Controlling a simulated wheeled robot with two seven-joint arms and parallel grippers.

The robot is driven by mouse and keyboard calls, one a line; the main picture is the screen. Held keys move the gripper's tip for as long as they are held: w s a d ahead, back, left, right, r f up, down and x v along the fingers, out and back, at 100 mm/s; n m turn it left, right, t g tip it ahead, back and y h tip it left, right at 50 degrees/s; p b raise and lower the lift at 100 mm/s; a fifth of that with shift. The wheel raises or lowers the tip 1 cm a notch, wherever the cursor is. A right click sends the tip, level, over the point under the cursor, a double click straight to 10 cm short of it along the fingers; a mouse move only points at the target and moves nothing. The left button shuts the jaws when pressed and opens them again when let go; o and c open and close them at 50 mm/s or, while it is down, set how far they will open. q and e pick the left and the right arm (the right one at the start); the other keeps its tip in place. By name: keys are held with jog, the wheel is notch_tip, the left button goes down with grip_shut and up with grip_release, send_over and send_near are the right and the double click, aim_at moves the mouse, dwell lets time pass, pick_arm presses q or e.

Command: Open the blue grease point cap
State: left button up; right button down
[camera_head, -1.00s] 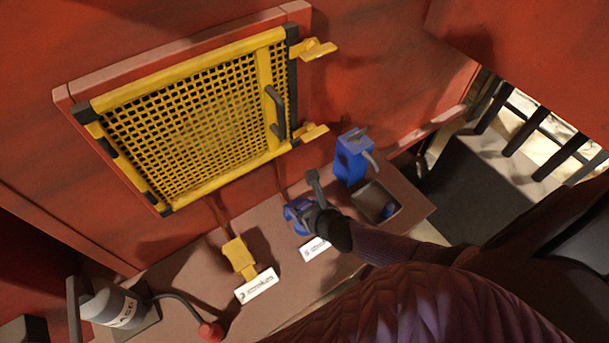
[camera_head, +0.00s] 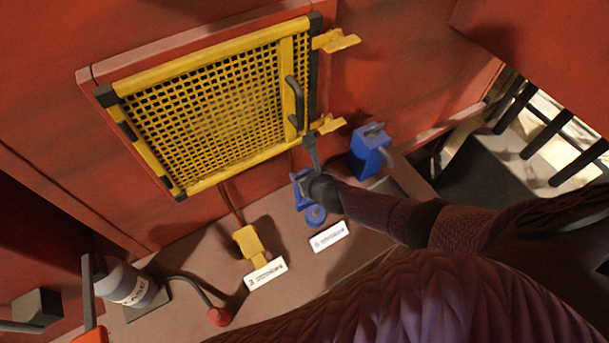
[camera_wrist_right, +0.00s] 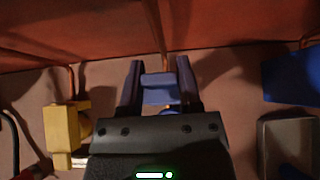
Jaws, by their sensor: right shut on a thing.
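The blue grease point sits on the brown ledge, behind a white label card (camera_head: 328,237). Its round blue lower part (camera_head: 316,215) shows in the head view. Its blue cap (camera_head: 299,188) stands raised behind that part, toward the wall, partly hidden by my right gripper (camera_head: 309,165). In the right wrist view, the two dark fingers (camera_wrist_right: 158,82) are shut on the blue cap (camera_wrist_right: 158,92), with the round part just visible below. My left gripper is not in view.
A yellow grease point (camera_head: 252,246) stands to the left with its own card (camera_head: 266,273). A blue box-shaped fitting (camera_head: 369,150) and a recessed tray (camera_head: 388,187) are to the right. A yellow mesh guard (camera_head: 215,105) hangs close above. A grey cylinder (camera_head: 128,284) stands at lower left.

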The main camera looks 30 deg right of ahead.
jog(key=shift+w, duration=0.3)
jog(key=shift+f, duration=0.1)
jog(key=shift+c, duration=1.4)
grip_release()
jog(key=p+v, duration=0.6)
jog(key=v, duration=0.3)
jog(key=shift+s+r, duration=0.25)
jog(key=shift+s, duration=0.1)
